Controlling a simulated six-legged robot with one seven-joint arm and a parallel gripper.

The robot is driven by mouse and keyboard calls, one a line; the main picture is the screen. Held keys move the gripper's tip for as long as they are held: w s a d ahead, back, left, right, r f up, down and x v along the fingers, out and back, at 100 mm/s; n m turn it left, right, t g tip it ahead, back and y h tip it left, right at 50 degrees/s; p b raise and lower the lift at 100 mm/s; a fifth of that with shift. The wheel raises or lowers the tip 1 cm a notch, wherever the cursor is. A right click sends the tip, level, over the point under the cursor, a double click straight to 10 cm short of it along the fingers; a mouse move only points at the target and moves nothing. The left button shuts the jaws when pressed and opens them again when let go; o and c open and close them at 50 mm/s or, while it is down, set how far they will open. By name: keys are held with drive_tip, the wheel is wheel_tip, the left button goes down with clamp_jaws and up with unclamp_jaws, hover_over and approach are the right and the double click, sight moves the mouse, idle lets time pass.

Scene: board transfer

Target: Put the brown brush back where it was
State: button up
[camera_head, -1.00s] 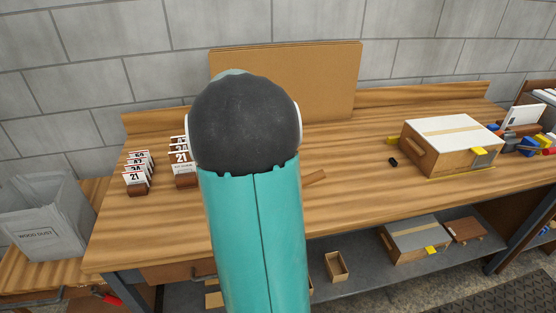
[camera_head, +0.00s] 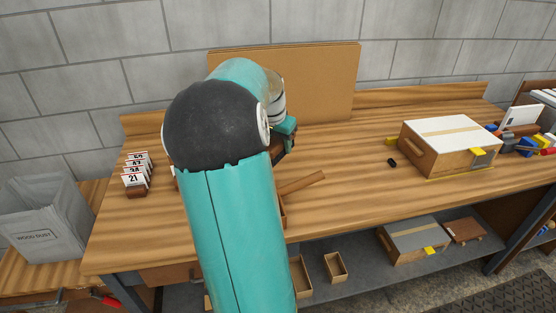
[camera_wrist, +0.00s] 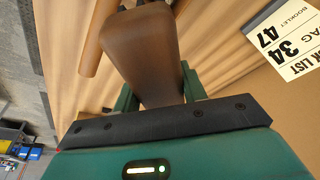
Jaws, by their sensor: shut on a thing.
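The brown brush (camera_wrist: 145,55) fills the upper middle of the wrist view, its smooth rounded brown body between my green jaws. My gripper (camera_wrist: 158,88) is shut on it; the fingertips are mostly hidden behind the brush. In the head view my gripper (camera_head: 288,135) shows only partly past my arm, above the workbench (camera_head: 360,190) in front of the upright brown board (camera_head: 320,85). I cannot make out the brush clearly there. I cannot tell its height over the bench.
Number cards (camera_head: 136,170) stand at the bench's left; cards also show in the wrist view (camera_wrist: 290,40). A wooden strip (camera_head: 302,183) lies right of my arm. A white-topped wooden box (camera_head: 450,140) and a small black item (camera_head: 392,162) are at right. The bench's front middle-right is clear.

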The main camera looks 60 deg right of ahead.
drive_tip(key=shift+w+d+f, duration=0.1)
drive_tip(key=shift+d, duration=0.3)
drive_tip(key=w+d+f, duration=0.2)
drive_tip(key=d+f, duration=0.1)
drive_tip(key=w+d+f, duration=0.2)
drive_tip(key=d+f, duration=0.1)
drive_tip(key=d, duration=0.1)
drive_tip(key=w+d+f, duration=0.2)
drive_tip(key=d+f, duration=0.1)
drive_tip(key=d, duration=0.1)
drive_tip(key=shift+w, duration=0.1)
drive_tip(key=shift+w+d+f, duration=0.1)
drive_tip(key=shift+d+f, duration=0.1)
drive_tip(key=shift+f, duration=0.1)
drive_tip(key=shift+a+x, duration=0.15)
drive_tip(key=shift+x, duration=0.6)
drive_tip(key=shift+a+x, duration=0.15)
drive_tip(key=shift+x, duration=0.6)
drive_tip(key=shift+w+f, duration=0.1)
drive_tip(key=shift+f, duration=0.1)
drive_tip(key=o, duration=1)
drive_tip(key=v, duration=1.2)
